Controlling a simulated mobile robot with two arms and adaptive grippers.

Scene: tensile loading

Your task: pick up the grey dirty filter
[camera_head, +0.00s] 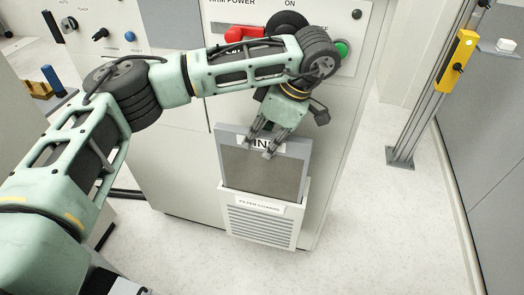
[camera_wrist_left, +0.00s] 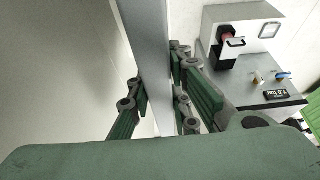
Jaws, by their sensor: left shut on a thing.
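The grey dirty filter (camera_head: 264,172) is a flat panel with a lighter grey frame. It stands upright in the white louvred holder labelled "FILTER COARSE" (camera_head: 289,229) on the front of the white cabinet, and most of it shows above the holder. My left gripper (camera_head: 268,144) is at the filter's top edge, shut on its frame and partly covering a printed label. In the left wrist view the frame (camera_wrist_left: 150,60) runs as a pale bar between the fingers (camera_wrist_left: 160,105). The filter's lower part is hidden in the holder. My right gripper is not in view.
A red handle (camera_head: 245,34) and a green button (camera_head: 341,49) are on the cabinet above, close to my left arm. A post with a yellow box (camera_head: 457,61) stands to the right. The floor (camera_head: 380,230) right of the cabinet is clear.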

